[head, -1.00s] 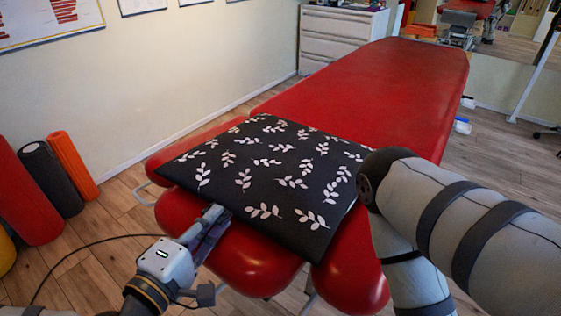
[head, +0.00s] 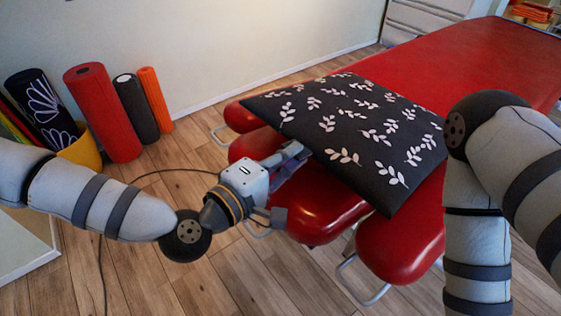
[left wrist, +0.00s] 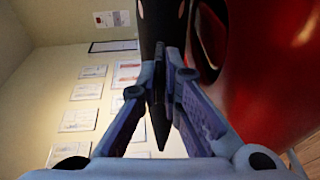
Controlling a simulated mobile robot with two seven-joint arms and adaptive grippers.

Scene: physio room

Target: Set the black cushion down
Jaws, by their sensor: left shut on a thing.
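The black cushion (head: 345,120) with white leaf sprigs lies across the near end of the red treatment table (head: 450,75) in the head view. Its near corner reaches over the split red end pads. My left gripper (head: 297,153) is shut on the cushion's near left edge, low beside the pads. In the left wrist view the cushion (left wrist: 158,28) is a dark strip seen edge-on, with the fingers (left wrist: 168,75) closed on it. My right arm comes in from the right in the head view, beside the table; its gripper is not in view.
A red roller (head: 103,112), a dark roller (head: 136,108) and an orange roller (head: 155,98) stand by the wall, with a yellow tub (head: 82,150) beside them. A cable (head: 103,240) runs over the wooden floor. The table's far part is bare.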

